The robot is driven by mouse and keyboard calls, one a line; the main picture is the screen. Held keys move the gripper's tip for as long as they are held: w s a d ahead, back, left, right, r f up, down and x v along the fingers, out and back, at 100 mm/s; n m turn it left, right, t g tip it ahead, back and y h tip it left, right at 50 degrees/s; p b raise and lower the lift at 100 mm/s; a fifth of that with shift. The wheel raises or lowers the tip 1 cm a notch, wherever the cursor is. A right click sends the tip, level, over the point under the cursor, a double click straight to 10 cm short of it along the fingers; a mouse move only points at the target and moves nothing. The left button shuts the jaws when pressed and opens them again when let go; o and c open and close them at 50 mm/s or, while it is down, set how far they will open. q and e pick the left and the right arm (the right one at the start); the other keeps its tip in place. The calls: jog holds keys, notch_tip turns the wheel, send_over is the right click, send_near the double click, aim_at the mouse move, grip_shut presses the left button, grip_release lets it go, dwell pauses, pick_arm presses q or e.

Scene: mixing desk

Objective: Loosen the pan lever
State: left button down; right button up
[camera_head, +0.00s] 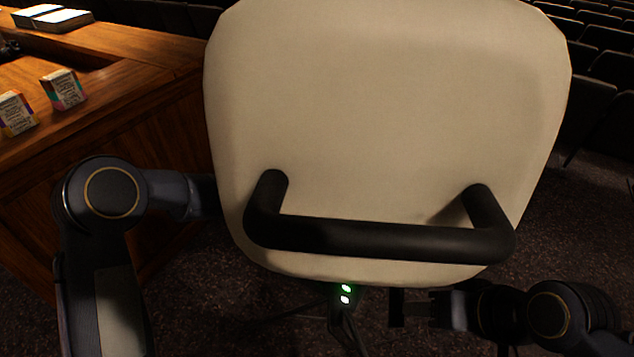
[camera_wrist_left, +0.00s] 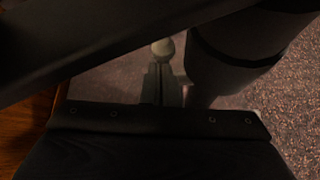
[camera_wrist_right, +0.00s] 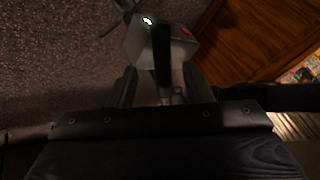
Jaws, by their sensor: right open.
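A big cream housing (camera_head: 390,110) with a black bar handle (camera_head: 370,238) fills the middle of the head view. Under its lower edge are two green-white lights (camera_head: 346,294) on a dark stand. My right gripper (camera_head: 400,308) points left, close to the stand. In the right wrist view its fingers (camera_wrist_right: 160,88) are apart, around a dark upright bar (camera_wrist_right: 162,50), perhaps the pan lever; contact is unclear. Behind it is a grey box (camera_wrist_right: 180,45) with a light. My left gripper is hidden behind the housing; its wrist view shows fingers (camera_wrist_left: 161,85) close together below a pale knob (camera_wrist_left: 163,47).
A wooden desk (camera_head: 100,130) stands at the left, with small printed boxes (camera_head: 63,89) and a book (camera_head: 52,18) on it. Rows of dark seats (camera_head: 610,70) are at the right. In the left wrist view a dark bar crosses close to the camera. The floor is carpeted.

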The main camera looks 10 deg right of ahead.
pick_arm(q)
jog(key=shift+w+d+r, duration=0.1)
jog(key=shift+w+r, duration=0.05)
jog(key=shift+r, duration=0.25)
jog(key=f+b+v, duration=0.1)
jog(key=v, duration=0.6)
jog(key=shift+s+a+r, duration=0.25)
jog(key=shift+s, duration=0.3)
